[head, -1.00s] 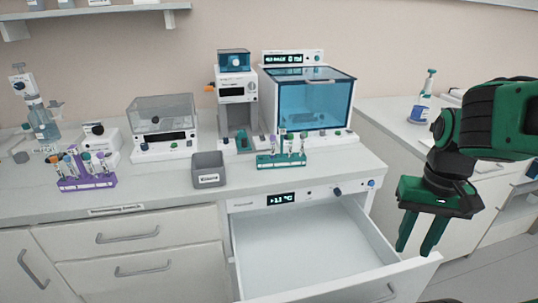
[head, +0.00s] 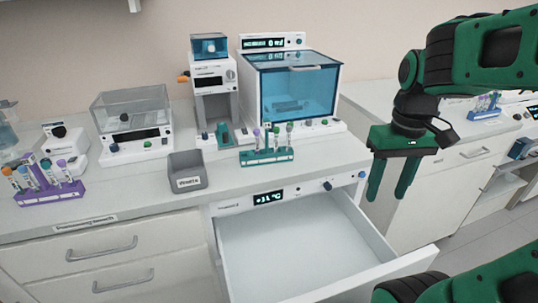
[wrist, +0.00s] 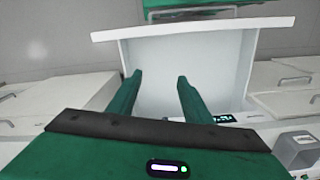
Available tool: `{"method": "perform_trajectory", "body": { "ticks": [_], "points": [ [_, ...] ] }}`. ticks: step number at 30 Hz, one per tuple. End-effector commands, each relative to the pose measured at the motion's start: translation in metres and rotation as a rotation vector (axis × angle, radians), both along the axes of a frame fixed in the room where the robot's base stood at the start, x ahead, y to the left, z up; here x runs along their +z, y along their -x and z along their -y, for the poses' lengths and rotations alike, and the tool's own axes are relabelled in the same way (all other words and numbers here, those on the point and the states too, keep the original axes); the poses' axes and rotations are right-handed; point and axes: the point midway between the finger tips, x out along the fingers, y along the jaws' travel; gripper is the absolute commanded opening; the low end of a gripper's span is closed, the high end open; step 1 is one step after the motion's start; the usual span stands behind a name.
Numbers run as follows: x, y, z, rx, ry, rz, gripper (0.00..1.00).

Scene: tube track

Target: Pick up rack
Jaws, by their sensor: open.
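A green rack (head: 267,157) with several tubes stands on the counter, in front of the blue-windowed machine. A purple rack (head: 50,194) with several tubes stands at the counter's left end. A blue rack (head: 486,108) shows small on the far counter at the right. My gripper (head: 390,194) is open and empty, pointing down, to the right of the green rack and beside the open drawer. In the wrist view my gripper's fingers (wrist: 158,82) are apart with the drawer below them. No rack lies between them.
The open drawer (head: 290,240) looks empty and juts out below the counter. A grey bin (head: 188,178) stands left of the green rack. The blue-windowed machine (head: 292,88) stands behind it. A clear-lidded balance (head: 132,120) is farther left.

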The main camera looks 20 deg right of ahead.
Motion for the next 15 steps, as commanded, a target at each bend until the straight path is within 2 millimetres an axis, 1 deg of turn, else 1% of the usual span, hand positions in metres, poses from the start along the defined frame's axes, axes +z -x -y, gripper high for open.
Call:
{"method": "perform_trajectory", "body": {
  "ticks": [1, 2, 3, 5, 6, 8, 9, 11, 12, 14, 15],
  "points": [
    [0.012, -0.027, -0.003, 0.105, 0.005, -0.002, 0.45],
    [0.019, -0.043, -0.005, 0.176, 0.007, -0.003, 0.45],
    [0.028, -0.064, -0.01, 0.275, 0.008, -0.003, 0.45],
    [0.041, -0.095, -0.018, 0.418, 0.011, -0.006, 0.45],
    [0.048, -0.116, -0.025, 0.514, 0.012, -0.005, 0.45],
    [0.059, -0.146, -0.037, 0.659, 0.013, -0.007, 0.45],
    [0.065, -0.166, -0.046, 0.755, 0.012, -0.008, 0.45],
    [0.073, -0.195, -0.062, 0.9, 0.011, -0.009, 0.45],
    [0.077, -0.213, -0.073, 0.997, 0.01, -0.01, 0.45],
    [0.083, -0.239, -0.091, 1.138, 0.007, -0.01, 0.45],
    [0.086, -0.254, -0.104, 1.227, 0.005, -0.011, 0.45]
  ]
}}
